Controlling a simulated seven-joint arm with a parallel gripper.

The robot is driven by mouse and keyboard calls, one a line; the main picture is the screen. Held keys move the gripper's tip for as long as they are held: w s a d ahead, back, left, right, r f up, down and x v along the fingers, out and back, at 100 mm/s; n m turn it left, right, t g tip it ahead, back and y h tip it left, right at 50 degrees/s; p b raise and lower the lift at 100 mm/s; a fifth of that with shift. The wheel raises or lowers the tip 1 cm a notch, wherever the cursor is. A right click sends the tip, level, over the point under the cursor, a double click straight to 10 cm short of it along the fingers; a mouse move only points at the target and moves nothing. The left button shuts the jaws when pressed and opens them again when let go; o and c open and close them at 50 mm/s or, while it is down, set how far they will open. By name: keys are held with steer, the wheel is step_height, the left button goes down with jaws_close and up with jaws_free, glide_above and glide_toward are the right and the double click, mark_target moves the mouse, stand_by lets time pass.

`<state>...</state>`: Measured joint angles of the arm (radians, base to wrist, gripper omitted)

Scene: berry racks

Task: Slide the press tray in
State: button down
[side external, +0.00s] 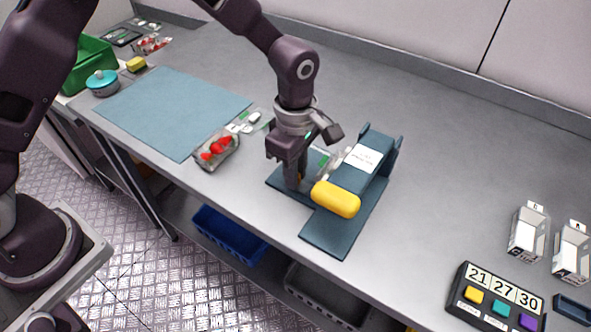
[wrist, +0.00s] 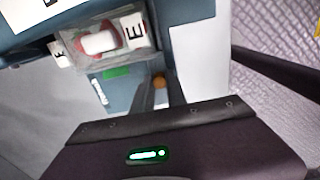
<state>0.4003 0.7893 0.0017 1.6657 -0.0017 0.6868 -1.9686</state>
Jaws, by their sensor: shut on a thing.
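The press (side external: 352,185) is a dark blue stand with a yellow handle bar (side external: 336,199) across its front and a white label on top. The press tray (side external: 275,181) is a flat dark blue plate at its left side. In the wrist view the tray (wrist: 128,88) carries a clear punnet (wrist: 105,42) with red fruit and a white piece, partly under the press edge. My gripper (side external: 293,186) points down over the tray's outer end. In the wrist view its fingers (wrist: 160,88) are shut around a small orange-brown knob (wrist: 159,81), mostly hidden between them.
A punnet of red berries (side external: 215,150) and a blue mat (side external: 172,112) lie left on the grey counter. A button panel (side external: 494,298) and two white cartons (side external: 528,232) stand at the right. The counter behind the press is clear.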

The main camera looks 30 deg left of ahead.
stand_by(0.5)
steer(key=shift+d+r, duration=0.1)
steer(key=shift+d, duration=2.35)
steer(key=c, duration=1.4)
jaws_free()
steer(key=shift+o, duration=0.4)
step_height(320, 180, up, 7)
steer(key=shift+r, duration=0.1)
